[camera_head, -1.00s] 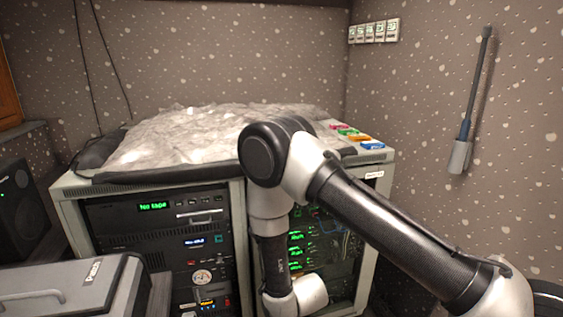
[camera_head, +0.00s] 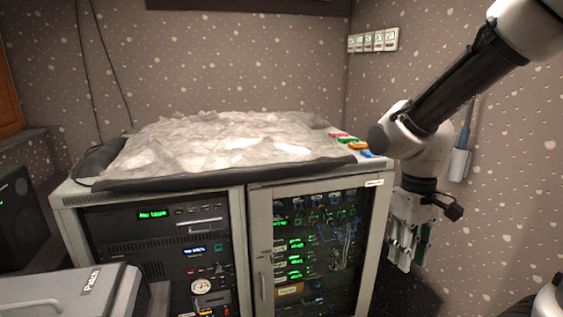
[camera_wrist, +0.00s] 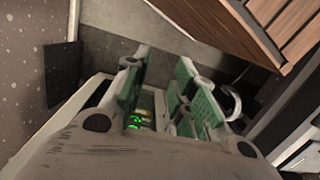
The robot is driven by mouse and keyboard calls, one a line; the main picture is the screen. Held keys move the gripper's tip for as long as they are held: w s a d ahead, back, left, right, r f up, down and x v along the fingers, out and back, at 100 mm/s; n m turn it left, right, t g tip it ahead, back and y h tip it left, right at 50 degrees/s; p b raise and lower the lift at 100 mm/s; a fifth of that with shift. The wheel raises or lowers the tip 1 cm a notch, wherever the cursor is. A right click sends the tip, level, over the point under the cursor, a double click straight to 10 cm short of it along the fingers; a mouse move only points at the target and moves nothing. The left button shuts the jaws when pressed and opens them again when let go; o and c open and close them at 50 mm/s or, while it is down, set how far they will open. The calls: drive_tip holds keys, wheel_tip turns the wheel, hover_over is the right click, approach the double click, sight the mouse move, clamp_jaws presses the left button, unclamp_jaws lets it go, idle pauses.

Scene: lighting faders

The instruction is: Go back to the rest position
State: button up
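My gripper (camera_head: 408,250) hangs pointing down beside the right side of the rack cabinet, with my arm reaching in from the upper right. In the wrist view, its two green-padded fingers (camera_wrist: 164,88) stand apart with nothing between them, so it is open and empty. The rack cabinet (camera_head: 247,215) has a left bay of black equipment and a right bay with a closed glass door (camera_head: 318,250). Green lit readouts and cables show behind the glass.
A crumpled grey-white cover (camera_head: 220,145) lies on the cabinet top, with several coloured blocks (camera_head: 358,146) at its right. A row of wall switches (camera_head: 373,40) and a grey wall-hung tool (camera_head: 460,160) are behind my arm. A grey case (camera_head: 75,290) stands at front left.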

drive_tip(key=s+d+r+m+t, duration=0.3)
drive_tip(key=s+d+r+t, duration=0.2)
drive_tip(key=d+r, duration=0.5)
wheel_tip(320, 180, up, 2)
drive_tip(key=shift+s+d+r+m+t, duration=0.25)
drive_tip(key=shift+s+m+t, duration=0.15)
drive_tip(key=shift+s, duration=0.15)
